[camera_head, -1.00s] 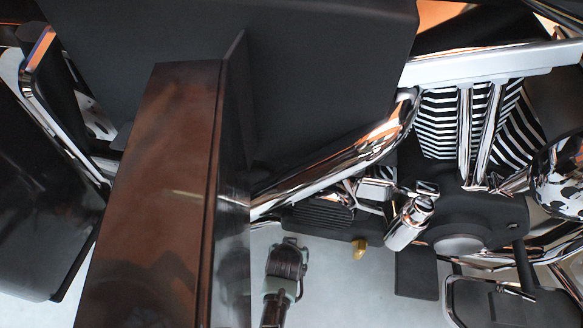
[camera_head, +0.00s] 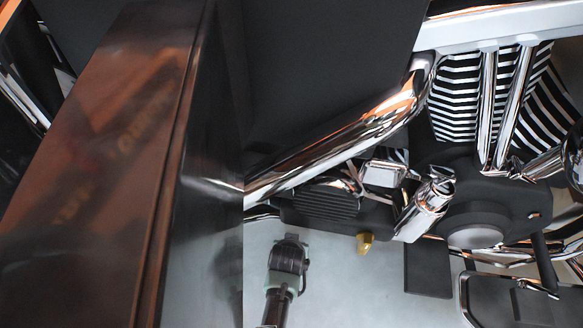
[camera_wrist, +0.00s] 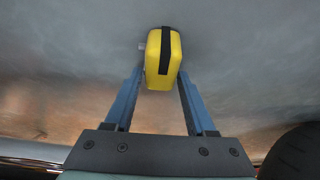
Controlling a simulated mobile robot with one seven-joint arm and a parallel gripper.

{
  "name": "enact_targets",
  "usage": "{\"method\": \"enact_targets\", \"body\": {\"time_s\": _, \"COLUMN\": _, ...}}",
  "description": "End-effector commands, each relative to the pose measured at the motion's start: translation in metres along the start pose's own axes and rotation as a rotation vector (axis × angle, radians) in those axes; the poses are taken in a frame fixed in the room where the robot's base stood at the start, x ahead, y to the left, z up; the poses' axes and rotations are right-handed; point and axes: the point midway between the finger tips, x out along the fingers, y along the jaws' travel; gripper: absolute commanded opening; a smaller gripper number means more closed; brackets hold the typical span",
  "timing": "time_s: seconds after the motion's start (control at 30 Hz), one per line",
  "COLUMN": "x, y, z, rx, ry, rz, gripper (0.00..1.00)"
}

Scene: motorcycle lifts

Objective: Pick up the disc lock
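The disc lock (camera_wrist: 154,62) is a yellow, rounded block with a black strip down its middle. In the wrist view it sits at top centre, at and slightly beyond my fingertips. A small grey pin shows on its left side. My gripper (camera_wrist: 160,73) has its two blue fingers apart on either side of the lock's near end, and I see no clear grip on it. In the head view my fingers cannot be made out. A small yellow piece (camera_head: 365,243) shows below the engine there; I cannot tell whether it is the lock.
In the head view a chrome exhaust pipe (camera_head: 345,140) and engine parts hang above a pale surface (camera_head: 340,285). A large dark reddish-brown panel (camera_head: 100,150) blocks the left side. In the wrist view a dark round shape (camera_wrist: 295,155) is at lower right.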

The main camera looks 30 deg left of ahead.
Motion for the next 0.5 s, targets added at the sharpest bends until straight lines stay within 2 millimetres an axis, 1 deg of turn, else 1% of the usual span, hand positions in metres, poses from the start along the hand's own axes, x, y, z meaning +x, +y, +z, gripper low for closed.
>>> {"method": "enact_targets", "body": {"time_s": 0.03, "x": 0.0, "y": 0.0, "z": 0.0002, "rx": 0.0, "ry": 0.0, "rz": 0.0, "gripper": 0.45}}
{"method": "enact_targets", "body": {"time_s": 0.17, "x": 0.0, "y": -0.0001, "z": 0.0003, "rx": 0.0, "ry": 0.0, "rz": 0.0, "gripper": 0.21}}
{"method": "enact_targets", "body": {"time_s": 0.2, "x": 0.0, "y": 0.0, "z": 0.0003, "rx": 0.0, "ry": 0.0, "rz": 0.0, "gripper": 0.14}}
{"method": "enact_targets", "body": {"time_s": 0.27, "x": 0.0, "y": 0.0, "z": 0.0003, "rx": 0.0, "ry": 0.0, "rz": 0.0, "gripper": 0.03}}
{"method": "enact_targets", "body": {"time_s": 0.3, "x": 0.0001, "y": 0.0, "z": 0.0003, "rx": 0.0, "ry": 0.0, "rz": 0.0, "gripper": 0.0}}
{"method": "enact_targets", "body": {"time_s": 0.5, "x": 0.0001, "y": -0.0001, "z": 0.0004, "rx": 0.0, "ry": -0.001, "rz": 0.0, "gripper": 0.0}}
